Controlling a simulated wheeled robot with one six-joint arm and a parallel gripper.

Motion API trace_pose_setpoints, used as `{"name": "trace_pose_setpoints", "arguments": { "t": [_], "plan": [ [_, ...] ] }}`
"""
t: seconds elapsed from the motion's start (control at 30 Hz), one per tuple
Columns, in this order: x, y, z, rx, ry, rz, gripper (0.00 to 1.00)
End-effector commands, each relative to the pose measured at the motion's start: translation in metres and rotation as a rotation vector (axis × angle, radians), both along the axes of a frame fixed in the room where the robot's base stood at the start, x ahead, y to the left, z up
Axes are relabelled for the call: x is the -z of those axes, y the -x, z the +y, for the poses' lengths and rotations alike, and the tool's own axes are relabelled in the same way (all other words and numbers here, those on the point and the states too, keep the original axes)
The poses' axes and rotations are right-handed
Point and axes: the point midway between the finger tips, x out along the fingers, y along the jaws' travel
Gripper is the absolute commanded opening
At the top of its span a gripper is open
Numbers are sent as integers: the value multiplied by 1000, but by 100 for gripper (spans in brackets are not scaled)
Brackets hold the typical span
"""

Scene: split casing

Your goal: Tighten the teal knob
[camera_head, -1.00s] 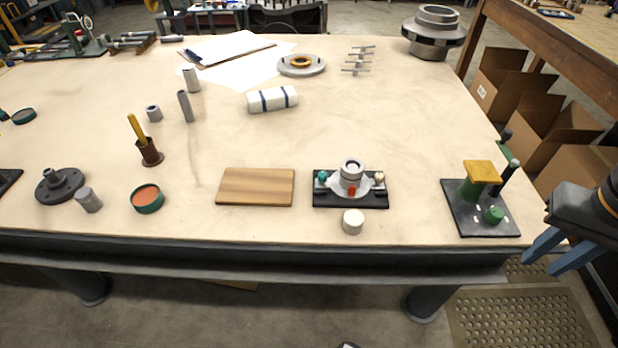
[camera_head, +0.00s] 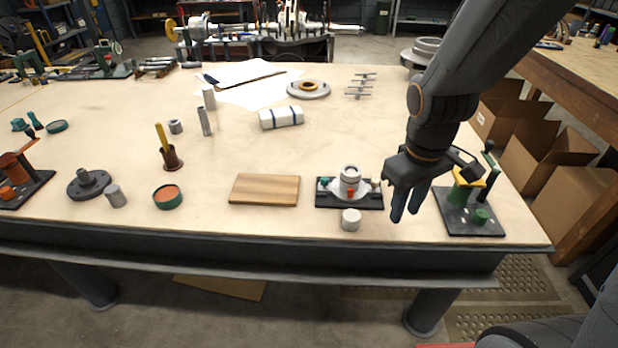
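The split casing (camera_head: 337,192) is a pale round-topped body on a black base plate near the front of the table. The teal knob (camera_head: 324,183) is small and sits at the casing's left side. A red part (camera_head: 351,193) is at the casing's front, and a small cream knob at its right is partly hidden near my gripper.
A white cylinder (camera_head: 351,220) stands in front of the casing. A wooden board (camera_head: 264,190) lies to its left. A black-based fixture with green and yellow parts (camera_head: 470,218) stands right of my gripper. The table's front edge is close. Bare tabletop lies behind the casing.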

Motion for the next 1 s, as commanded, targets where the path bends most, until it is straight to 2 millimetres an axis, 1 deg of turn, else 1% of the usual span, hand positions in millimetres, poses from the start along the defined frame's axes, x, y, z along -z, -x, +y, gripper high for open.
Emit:
{"name": "trace_pose_setpoints", "arguments": {
  "t": [0.03, 0.17, 0.2, 0.27, 0.3, 0.37, 0.4, 0.5, 0.6, 0.7, 0.87, 1.0],
  "plan": [
    [-1, -14, 9, -179, 36, -4, 27],
    [-1, -55, 34, -715, 151, -16, 27],
    [0, -67, 43, -883, 190, -17, 27],
    [1, -85, 59, -1132, 250, -17, 27],
    [2, -96, 71, -1294, 289, -16, 27],
    [3, -111, 88, -1527, 351, -12, 27],
    [4, -120, 100, -1672, 390, -8, 27],
    [6, -139, 127, -1981, 483, 2, 27],
    [8, -151, 147, -2207, 555, 15, 27],
    [10, -158, 160, -2345, 603, 25, 27],
    [18, -164, 166, -2420, 628, 32, 27],
    [36, -171, 164, -2419, 626, 35, 27]
  ]
}}
